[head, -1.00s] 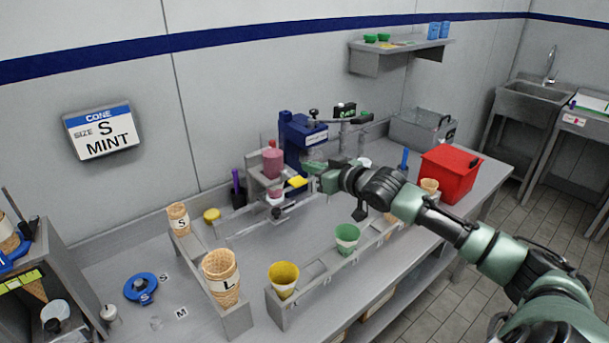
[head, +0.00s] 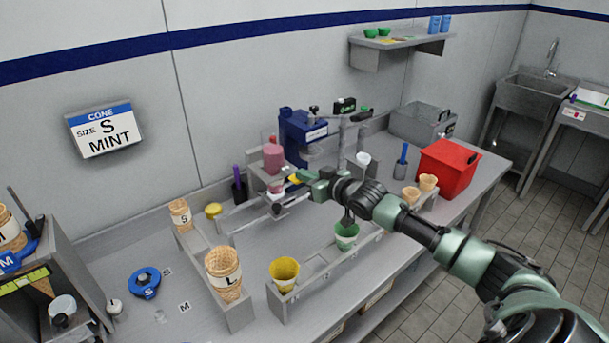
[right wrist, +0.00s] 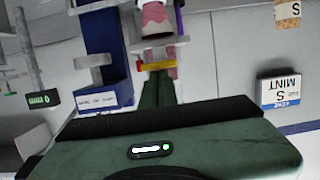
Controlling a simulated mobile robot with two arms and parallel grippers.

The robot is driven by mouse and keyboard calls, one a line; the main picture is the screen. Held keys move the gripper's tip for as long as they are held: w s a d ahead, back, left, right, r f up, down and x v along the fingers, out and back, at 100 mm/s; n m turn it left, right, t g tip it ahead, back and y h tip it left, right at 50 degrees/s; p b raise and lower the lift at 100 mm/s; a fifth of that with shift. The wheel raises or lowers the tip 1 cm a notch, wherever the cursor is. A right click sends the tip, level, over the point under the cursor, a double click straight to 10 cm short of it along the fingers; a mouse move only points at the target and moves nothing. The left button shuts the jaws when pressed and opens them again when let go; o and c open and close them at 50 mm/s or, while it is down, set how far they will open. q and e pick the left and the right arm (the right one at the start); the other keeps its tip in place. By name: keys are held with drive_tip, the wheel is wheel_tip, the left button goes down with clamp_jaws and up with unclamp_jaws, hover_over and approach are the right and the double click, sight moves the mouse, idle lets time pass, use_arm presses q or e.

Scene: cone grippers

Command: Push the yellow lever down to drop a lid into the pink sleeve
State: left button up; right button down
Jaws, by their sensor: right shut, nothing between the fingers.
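The yellow lever (head: 296,178) is on the front of the dispenser, below a pink cylinder (head: 273,157). It also shows in the right wrist view (right wrist: 157,65), straight ahead of the fingertips. A pink sleeve with white wavy trim (right wrist: 156,20) shows near the top of that view; in the head view a small pink part (head: 275,188) sits below the lever. My right gripper (head: 305,175) is shut and empty, its tips at the lever and partly covering it. I cannot tell if they touch. No lid is clearly visible. My left gripper is out of view.
A blue machine (head: 302,135) stands close behind my right gripper. A rack with a green cup (head: 346,235) and a yellow cup (head: 284,273) lies in front. A red box (head: 449,168) stands to the right. Waffle cones stand in a rack (head: 241,317) at left.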

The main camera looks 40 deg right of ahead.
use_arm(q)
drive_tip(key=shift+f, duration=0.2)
use_arm(e)
drive_tip(key=shift+s+f, duration=0.2)
drive_tip(key=shift+f, duration=0.95)
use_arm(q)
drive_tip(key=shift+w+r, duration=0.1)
use_arm(e)
drive_tip(key=shift+r, duration=0.1)
